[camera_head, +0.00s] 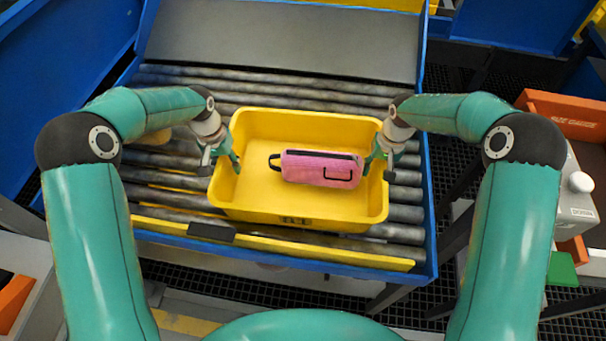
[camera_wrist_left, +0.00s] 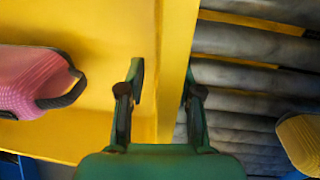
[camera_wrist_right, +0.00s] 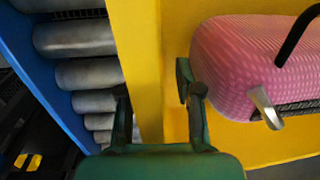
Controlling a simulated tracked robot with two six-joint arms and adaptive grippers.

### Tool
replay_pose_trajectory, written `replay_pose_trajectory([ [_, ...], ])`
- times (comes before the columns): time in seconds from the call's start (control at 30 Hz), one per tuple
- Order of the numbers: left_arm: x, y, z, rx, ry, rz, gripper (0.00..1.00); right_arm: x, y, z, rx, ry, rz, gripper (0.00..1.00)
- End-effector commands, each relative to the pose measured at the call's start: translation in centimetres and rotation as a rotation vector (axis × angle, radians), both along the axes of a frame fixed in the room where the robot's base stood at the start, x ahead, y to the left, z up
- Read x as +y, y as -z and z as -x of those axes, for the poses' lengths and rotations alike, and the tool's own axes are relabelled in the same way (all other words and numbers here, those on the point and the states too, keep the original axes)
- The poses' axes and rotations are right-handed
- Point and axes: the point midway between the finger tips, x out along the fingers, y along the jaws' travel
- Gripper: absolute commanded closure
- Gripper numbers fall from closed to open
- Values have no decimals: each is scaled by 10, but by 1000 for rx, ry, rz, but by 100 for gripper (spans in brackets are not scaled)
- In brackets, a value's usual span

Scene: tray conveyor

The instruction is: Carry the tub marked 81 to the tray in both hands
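A yellow tub (camera_head: 258,205) sits on the roller conveyor, with a small dark marking on its front wall too small to read. A pink pouch (camera_head: 320,168) with a black zip and handle lies inside it. My left gripper (camera_head: 228,166) is at the tub's left wall. In the left wrist view its fingers (camera_wrist_left: 162,92) stand apart, one either side of the yellow wall (camera_wrist_left: 175,50). My right gripper (camera_head: 379,162) is at the right wall. In the right wrist view its fingers (camera_wrist_right: 153,90) also straddle the wall (camera_wrist_right: 140,55), apart, with the pouch (camera_wrist_right: 235,65) close by. I cannot identify the tray.
Grey rollers (camera_head: 165,205) run between blue side rails, with a grey sloped plate (camera_head: 290,40) behind. A tan object (camera_head: 157,132) lies left of the tub, partly behind my left arm. An orange bin (camera_head: 562,108) and a grey box (camera_head: 577,207) stand at the right.

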Motion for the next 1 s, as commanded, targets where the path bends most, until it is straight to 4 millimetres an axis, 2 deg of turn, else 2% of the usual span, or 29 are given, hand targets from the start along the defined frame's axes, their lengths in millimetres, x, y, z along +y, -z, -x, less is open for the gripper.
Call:
replay_pose_trajectory([
  [0.37, 0, 5, 0, -1, 0, 0, 66, 1, 5, 0, 1, 0, 0, 66],
  [0.6, 0, 5, 0, -1, -1, 0, 100, 1, 5, 0, 1, 0, 0, 100],
  [1.0, 1, 5, 0, -1, -1, -2, 100, 1, 5, 0, 1, -1, 0, 100],
])
